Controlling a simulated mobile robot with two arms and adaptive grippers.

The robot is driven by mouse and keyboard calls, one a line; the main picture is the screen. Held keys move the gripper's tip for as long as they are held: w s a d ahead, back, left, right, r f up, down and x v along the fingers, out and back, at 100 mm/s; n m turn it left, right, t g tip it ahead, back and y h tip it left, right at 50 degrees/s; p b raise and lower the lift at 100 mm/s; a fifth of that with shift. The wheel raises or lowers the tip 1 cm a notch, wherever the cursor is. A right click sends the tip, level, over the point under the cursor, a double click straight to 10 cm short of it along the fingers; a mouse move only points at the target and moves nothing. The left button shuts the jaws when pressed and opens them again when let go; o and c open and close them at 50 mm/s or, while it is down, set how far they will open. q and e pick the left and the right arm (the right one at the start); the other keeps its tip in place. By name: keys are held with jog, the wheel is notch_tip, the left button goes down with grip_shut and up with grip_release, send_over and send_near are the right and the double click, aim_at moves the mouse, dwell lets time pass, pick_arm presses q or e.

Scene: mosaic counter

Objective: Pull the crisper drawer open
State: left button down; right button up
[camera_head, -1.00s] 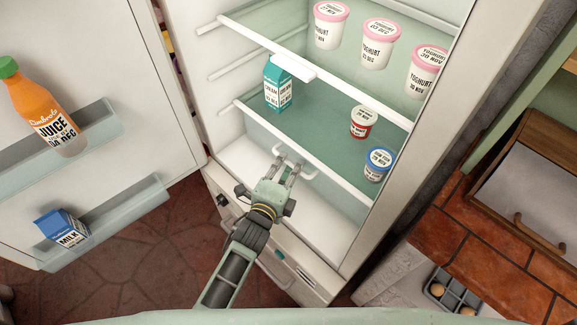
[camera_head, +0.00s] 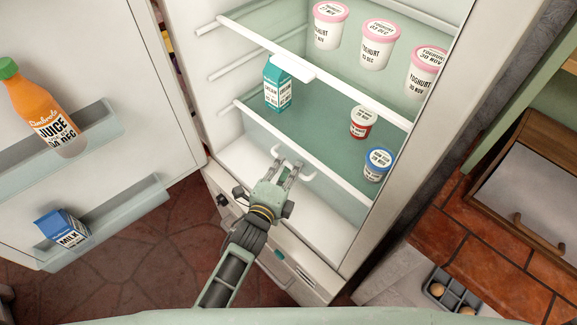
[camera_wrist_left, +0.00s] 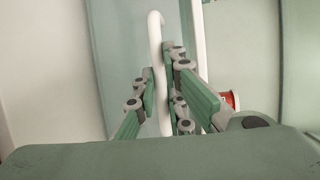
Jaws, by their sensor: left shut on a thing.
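The crisper drawer (camera_head: 262,133) sits low in the fridge under the bottom shelf, with a pale clear front. It looks pushed in, with its front below the shelf's white edge. Its white curved handle (camera_head: 308,177) shows at both ends around my fingers. My left gripper (camera_head: 287,168) reaches in from the front and is shut on the handle. In the left wrist view the handle (camera_wrist_left: 155,45) runs upright between the fingers of the gripper (camera_wrist_left: 159,92). The middle of the handle is partly hidden by the fingers in the head view. My right gripper is not in view.
Several yoghurts stand higher. The open fridge door (camera_head: 60,155) on the left holds juice and milk. Bare white fridge floor lies before the drawer.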

pick_arm(q)
jog(key=s+a+p, duration=0.3)
jog(key=s+a, duration=1)
jog(key=shift+s+a+p, duration=0.2)
jog(key=shift+s+p, duration=0.1)
jog(key=shift+p, duration=0.05)
jog(key=shift+f, duration=0.1)
jog(key=c, duration=2.1)
grip_release()
jog(key=v, duration=1.2)
